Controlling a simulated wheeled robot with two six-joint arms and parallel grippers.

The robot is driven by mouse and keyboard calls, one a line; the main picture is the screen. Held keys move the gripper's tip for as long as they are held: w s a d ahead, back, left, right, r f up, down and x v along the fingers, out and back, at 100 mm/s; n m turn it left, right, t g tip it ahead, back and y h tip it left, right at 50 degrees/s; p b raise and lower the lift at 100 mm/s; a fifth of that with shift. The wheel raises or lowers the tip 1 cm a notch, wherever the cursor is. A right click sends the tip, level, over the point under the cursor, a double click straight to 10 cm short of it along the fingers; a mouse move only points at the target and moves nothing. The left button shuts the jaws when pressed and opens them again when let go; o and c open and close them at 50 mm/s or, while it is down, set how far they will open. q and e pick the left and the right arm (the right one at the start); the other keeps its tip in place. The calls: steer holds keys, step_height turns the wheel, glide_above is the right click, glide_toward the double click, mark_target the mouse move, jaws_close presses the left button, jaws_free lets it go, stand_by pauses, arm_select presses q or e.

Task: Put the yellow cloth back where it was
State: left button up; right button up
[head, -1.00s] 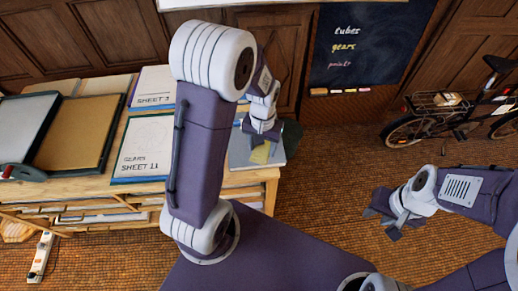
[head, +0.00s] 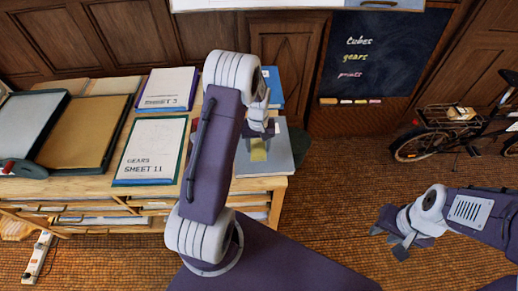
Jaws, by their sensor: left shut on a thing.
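The yellow cloth (head: 258,149) is a small strip hanging below my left gripper (head: 258,137), over the grey board (head: 275,160) at the right end of the wooden table. My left gripper is shut on the cloth. I cannot tell whether the cloth's lower end touches the board. My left arm hides part of the table and the board's left side. My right gripper (head: 390,241) is empty, with its fingertips apart, over the floor at the right.
Sheet 11 (head: 152,150) and Sheet 3 (head: 167,90) lie on the wooden table (head: 95,187) left of my arm, beside framed boards. A blue item (head: 271,88) is behind my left gripper. A chalkboard (head: 375,55) and a bicycle (head: 460,130) stand at the back right.

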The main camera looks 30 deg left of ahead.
mark_target(259, 142)
arm_select(q)
steer(key=shift+w+a+f, duration=0.3)
steer(key=shift+w+f, duration=0.15)
steer(key=shift+w, duration=0.2)
steer(key=shift+w+a+f, duration=0.25)
steer(key=shift+w+f, duration=0.15)
steer(key=shift+w, duration=0.2)
step_height(259, 142, down, 3)
steer(key=shift+s+d+f+p, duration=0.1)
steer(key=shift+s+p, duration=0.05)
steer(key=shift+p, duration=0.25)
steer(key=shift+f, duration=0.4)
steer(key=shift+f, duration=0.15)
steer(key=o, duration=1.2)
